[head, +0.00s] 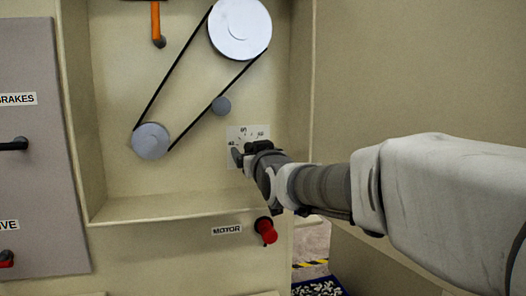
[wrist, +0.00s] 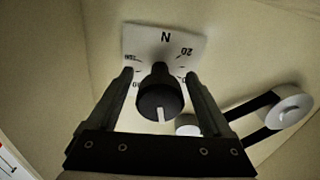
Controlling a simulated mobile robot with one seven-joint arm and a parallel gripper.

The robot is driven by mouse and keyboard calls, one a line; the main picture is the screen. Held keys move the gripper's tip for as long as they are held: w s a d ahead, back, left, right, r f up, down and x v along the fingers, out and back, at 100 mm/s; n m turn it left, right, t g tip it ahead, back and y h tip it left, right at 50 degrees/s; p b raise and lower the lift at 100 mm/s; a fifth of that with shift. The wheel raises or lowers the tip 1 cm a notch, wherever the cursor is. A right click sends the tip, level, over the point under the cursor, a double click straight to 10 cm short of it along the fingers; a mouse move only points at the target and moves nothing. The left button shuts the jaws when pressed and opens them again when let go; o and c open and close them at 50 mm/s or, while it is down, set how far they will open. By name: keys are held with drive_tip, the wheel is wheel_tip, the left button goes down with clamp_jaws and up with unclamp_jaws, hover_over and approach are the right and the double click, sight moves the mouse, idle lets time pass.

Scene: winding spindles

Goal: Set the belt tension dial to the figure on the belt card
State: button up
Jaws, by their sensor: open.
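The belt tension dial is a black round knob (wrist: 158,92) on a white scale plate (wrist: 165,43). Its white mark points toward the bottom of the wrist view. The plate, which also shows in the head view (head: 262,133), carries an N, a 20 and other figures too small to read surely. My gripper (wrist: 160,74) is open, with one finger on each side of the knob and a visible gap at each side. In the head view my gripper (head: 256,150) covers much of the dial. I cannot make out a belt card.
A black belt runs round a large white pulley (head: 240,30) and a smaller grey pulley (head: 151,141), past a small idler (head: 221,105). An orange handle (head: 156,22) hangs above. A red MOTOR knob (head: 266,230) sits below the recess ledge (head: 170,207). A grey panel (head: 40,100) stands left.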

clamp_jaws()
idle(0.4)
drive_tip(key=shift+f+m+b, duration=0.1)
drive_tip(key=shift+m+b, duration=0.2)
drive_tip(key=shift+b, duration=0.1)
drive_tip(key=m+b, duration=0.3)
drive_tip(key=b, duration=0.1)
drive_tip(key=shift+f, duration=0.15)
drive_tip(key=m+b, duration=0.3)
drive_tip(key=m, duration=0.2)
drive_tip(key=shift+b, duration=0.4)
drive_tip(key=m, duration=0.3)
drive_tip(key=m+b, duration=0.1)
drive_tip(key=m, duration=0.2)
drive_tip(key=m+b, duration=0.1)
drive_tip(key=m, duration=0.2)
drive_tip(key=shift+r, duration=0.25)
